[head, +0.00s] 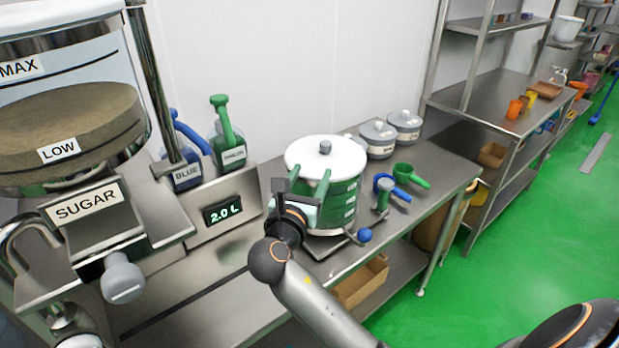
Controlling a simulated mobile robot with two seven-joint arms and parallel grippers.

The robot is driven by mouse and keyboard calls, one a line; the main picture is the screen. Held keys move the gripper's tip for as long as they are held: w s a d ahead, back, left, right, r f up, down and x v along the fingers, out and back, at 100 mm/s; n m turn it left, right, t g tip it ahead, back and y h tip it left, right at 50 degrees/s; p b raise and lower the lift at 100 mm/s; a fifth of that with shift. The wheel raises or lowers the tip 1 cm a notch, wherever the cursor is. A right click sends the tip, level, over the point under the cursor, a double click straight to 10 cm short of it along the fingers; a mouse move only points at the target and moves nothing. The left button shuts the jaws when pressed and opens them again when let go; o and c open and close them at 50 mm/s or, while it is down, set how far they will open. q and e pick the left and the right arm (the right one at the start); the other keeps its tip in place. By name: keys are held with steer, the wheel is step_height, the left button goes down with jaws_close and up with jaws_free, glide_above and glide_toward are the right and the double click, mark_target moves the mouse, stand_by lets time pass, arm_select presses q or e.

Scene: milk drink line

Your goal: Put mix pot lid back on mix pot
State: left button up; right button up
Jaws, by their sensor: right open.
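The mix pot (346,207) is a green and white banded vessel standing on the steel counter. The white round lid (305,152) with a grey knob (325,146) sits on top of it and looks level. Whether it is fully seated I cannot tell. My right gripper (310,171) is open at the near left side of the pot, with its green fingers just below and in front of the lid's rim. It holds nothing that I can see. Contact with the pot or lid is unclear. The near left of the pot is hidden by the gripper. My left gripper is not in view.
A sugar dispenser (88,201) and a display reading 2.0 L (222,212) stand to the left. Blue (186,172) and green (229,150) jugs are behind. Grey lidded tubs (378,138), a green scoop (411,174) and a blue scoop (389,187) lie right of the pot.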

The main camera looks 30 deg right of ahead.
steer(key=shift+s+a, duration=0.15)
steer(key=shift+s, duration=0.05)
stand_by(0.6)
steer(key=s+a+f+m+g+y, duration=0.1)
steer(key=s+f+m+g+y, duration=0.15)
steer(key=s+f+m, duration=0.5)
steer(key=s+a+f+m+g+y, duration=0.15)
steer(key=s+f+m+y, duration=0.3)
steer(key=f, duration=0.55)
steer(key=s+a+f+m+g+y, duration=0.2)
steer(key=s+a+f+m+y, duration=0.15)
steer(key=s+m, duration=0.35)
steer(key=s+a+f+m+g+y, duration=0.2)
steer(key=s+a+f+m+y, duration=0.15)
steer(key=s+m, duration=0.4)
steer(key=w+a+f+n+t+y, duration=0.1)
steer(key=w+a+f+n+t, duration=0.1)
steer(key=f, duration=0.7)
steer(key=w+a+t, duration=0.1)
steer(key=a+t, duration=0.1)
steer(key=t, duration=0.1)
steer(key=shift+a+f+y, duration=0.2)
steer(key=shift+f+y, duration=0.1)
steer(key=shift+f, duration=0.1)
